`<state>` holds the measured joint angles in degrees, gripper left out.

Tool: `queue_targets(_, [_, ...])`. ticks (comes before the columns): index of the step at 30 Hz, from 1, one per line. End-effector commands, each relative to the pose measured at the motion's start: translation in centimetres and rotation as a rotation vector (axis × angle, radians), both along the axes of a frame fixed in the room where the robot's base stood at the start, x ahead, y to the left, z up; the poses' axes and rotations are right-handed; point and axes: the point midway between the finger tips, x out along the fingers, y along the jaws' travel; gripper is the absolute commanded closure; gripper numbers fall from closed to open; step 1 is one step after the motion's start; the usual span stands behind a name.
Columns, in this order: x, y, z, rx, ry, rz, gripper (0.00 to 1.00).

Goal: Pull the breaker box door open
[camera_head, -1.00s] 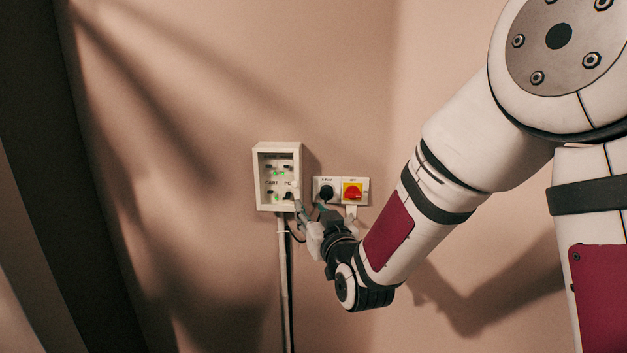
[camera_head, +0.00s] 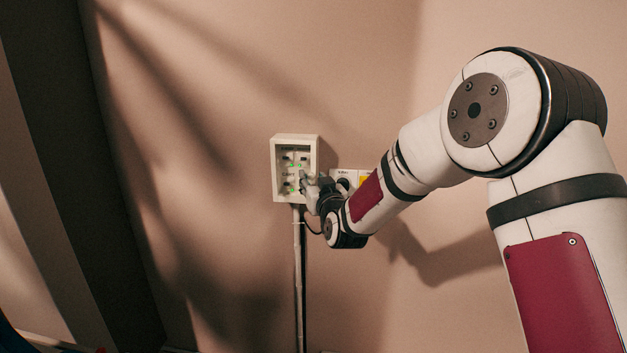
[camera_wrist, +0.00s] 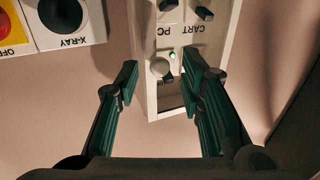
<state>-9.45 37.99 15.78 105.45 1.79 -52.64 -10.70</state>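The breaker box (camera_head: 278,172) is a pale box on the wall with switches and green lights inside its frame. In the wrist view the box's edge (camera_wrist: 144,100), labels, a knob and a green light show upside down. I cannot make out whether a clear door covers the front. My gripper (camera_head: 309,184) is at the box's right side, its tips overlapping the lower right of the front. In the wrist view my gripper (camera_wrist: 165,78) has its two fingers apart, with the box's edge and knob between them in the picture. Contact cannot be told.
A conduit (camera_head: 298,270) runs down below the box. The wall left of the box is clear.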

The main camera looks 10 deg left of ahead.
Motion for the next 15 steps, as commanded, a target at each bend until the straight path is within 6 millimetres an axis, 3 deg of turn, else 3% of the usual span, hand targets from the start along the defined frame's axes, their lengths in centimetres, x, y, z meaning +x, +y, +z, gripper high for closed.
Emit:
queue_targets(11, [0.52, 0.18, 0.02, 0.000, 0.000, 0.000, 0.65])
queue_targets(15, [0.50, 0.17, 0.03, 0.000, 0.000, 0.000, 0.94])
